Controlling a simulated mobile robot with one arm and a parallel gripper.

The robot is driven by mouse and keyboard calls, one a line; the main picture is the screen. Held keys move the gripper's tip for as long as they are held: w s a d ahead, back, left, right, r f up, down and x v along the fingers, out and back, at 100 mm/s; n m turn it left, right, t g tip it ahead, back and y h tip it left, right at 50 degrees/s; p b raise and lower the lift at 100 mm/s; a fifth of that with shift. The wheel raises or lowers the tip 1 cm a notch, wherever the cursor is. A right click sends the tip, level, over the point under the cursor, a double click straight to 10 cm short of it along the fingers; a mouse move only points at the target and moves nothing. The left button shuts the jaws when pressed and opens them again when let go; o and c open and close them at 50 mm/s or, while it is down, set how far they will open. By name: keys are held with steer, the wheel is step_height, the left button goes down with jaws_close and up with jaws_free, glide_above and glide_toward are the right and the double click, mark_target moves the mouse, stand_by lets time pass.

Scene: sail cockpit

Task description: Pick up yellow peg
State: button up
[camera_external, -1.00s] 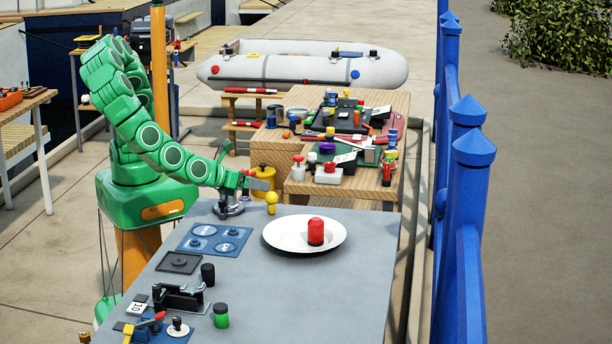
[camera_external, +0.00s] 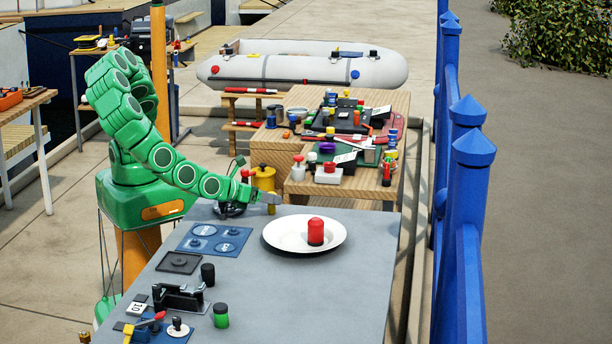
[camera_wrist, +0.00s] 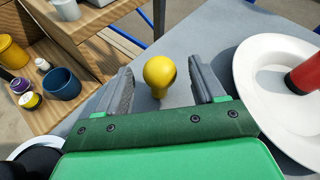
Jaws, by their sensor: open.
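The yellow peg (camera_wrist: 160,73) has a round knob on top and a narrower stem below. In the wrist view it stands on the grey table (camera_wrist: 215,35) between the two fingers of my gripper (camera_wrist: 161,88), with a gap on each side. My gripper is open and empty. In the external view my gripper (camera_external: 273,198) is at the table's far edge, and it hides most of the yellow peg (camera_external: 271,209).
A white plate (camera_external: 280,243) with a red peg (camera_external: 316,231) on it lies close to the right. A blue tray (camera_external: 197,244) with round discs lies left. A cluttered wooden workbench (camera_external: 262,150) stands behind. The table's front right is clear.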

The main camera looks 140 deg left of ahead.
steer(key=shift+x, duration=2)
steer(key=c, duration=1.1)
